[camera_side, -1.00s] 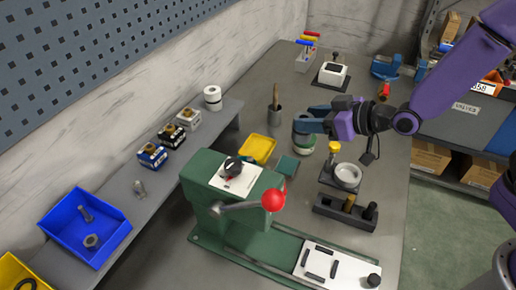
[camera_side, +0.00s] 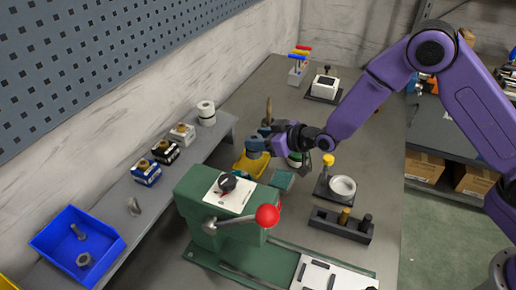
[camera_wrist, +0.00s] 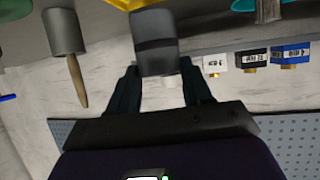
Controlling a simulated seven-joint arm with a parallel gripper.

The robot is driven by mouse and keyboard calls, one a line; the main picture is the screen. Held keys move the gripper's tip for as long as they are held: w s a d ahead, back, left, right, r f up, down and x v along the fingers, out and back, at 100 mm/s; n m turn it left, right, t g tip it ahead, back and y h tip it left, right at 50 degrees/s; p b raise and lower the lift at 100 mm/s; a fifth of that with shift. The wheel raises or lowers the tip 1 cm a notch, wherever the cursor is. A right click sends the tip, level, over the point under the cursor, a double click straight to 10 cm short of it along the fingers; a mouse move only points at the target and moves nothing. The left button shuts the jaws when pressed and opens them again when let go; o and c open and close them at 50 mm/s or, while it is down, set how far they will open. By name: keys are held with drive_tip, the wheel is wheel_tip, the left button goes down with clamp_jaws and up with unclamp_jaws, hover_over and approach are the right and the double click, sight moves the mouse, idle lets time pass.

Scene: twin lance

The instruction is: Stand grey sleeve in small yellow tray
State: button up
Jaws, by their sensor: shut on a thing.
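The grey sleeve (camera_wrist: 156,48) is a short dark grey cylinder with a darker band. In the wrist view it sits between the two dark fingers of my gripper (camera_wrist: 158,85), which is shut on it. In the side view my gripper (camera_side: 262,140) is over the small yellow tray (camera_side: 245,166), and the sleeve (camera_side: 254,148) is held upright there, partly hidden by the fingers. A yellow edge of the tray (camera_wrist: 128,4) shows by the sleeve's far end in the wrist view. I cannot tell whether the sleeve touches the tray floor.
A grey cup with a wooden-handled tool (camera_wrist: 64,32) stands close by. The green press with a red knob (camera_side: 225,210) is in front of the tray. A teal block (camera_side: 282,180) and a green-and-white can (camera_side: 297,160) are right of it. A shelf with small boxes (camera_side: 165,152) is left.

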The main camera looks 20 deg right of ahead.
drive_tip(key=shift+w+a+f, duration=0.15)
drive_tip(key=shift+w+f, duration=0.15)
drive_tip(key=shift+f, duration=0.05)
drive_tip(key=shift+w+a+f, duration=0.1)
drive_tip(key=shift+w+f, duration=0.05)
drive_tip(key=shift+f, duration=1.55)
drive_tip(key=shift+f, duration=0.15)
drive_tip(key=o, duration=1.1)
drive_tip(key=shift+s+d+r, duration=0.25)
drive_tip(key=shift+s+r, duration=0.1)
drive_tip(key=v, duration=1.1)
drive_tip(key=shift+s, duration=0.1)
